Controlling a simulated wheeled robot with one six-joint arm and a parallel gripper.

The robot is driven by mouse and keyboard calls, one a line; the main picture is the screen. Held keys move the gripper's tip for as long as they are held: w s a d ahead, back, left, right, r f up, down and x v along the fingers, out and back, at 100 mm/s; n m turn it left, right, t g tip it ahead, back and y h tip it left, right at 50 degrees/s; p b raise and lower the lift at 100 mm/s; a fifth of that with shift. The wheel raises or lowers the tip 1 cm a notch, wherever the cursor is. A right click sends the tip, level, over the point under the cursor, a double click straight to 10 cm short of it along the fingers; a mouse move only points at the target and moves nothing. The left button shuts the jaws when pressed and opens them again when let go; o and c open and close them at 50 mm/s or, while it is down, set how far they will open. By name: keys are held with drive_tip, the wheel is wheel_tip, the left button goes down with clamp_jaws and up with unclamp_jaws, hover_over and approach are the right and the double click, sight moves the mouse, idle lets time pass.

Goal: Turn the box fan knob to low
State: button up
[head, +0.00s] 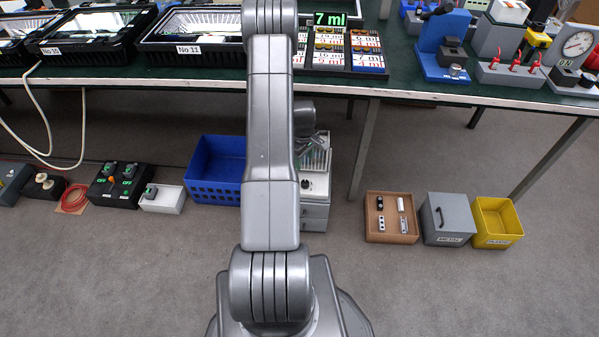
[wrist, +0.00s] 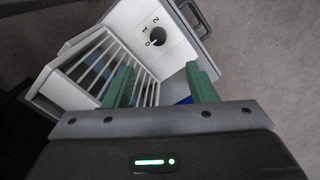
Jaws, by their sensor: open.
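The white box fan (wrist: 183,47) with its barred grille (wrist: 105,65) fills the upper part of the wrist view. Its dark round knob (wrist: 157,37) sits on the white panel beside the marks 0, 1 and 2. I cannot tell for sure which mark it points to. My gripper (wrist: 162,67) is open, with two green fingers apart and nothing between them. In the head view, my arm partly hides the fan (head: 317,186).
The fan stands on a grey drawer unit (head: 314,216) under the green bench (head: 430,92). A blue crate (head: 215,190) is to its left. A bench leg (head: 365,150) stands close to its right. A wooden tray (head: 390,239) lies farther right, with open floor between.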

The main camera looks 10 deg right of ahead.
sight(305, 182)
drive_tip(key=f, duration=0.4)
drive_tip(key=f+b, duration=0.1)
drive_tip(key=f, duration=0.4)
drive_tip(key=w+f+b, duration=0.1)
drive_tip(key=f, duration=0.4)
drive_tip(key=shift+d+f, duration=0.25)
drive_tip(key=shift+d, duration=0.05)
drive_tip(key=shift+c, duration=0.4)
drive_tip(key=c, duration=0.9)
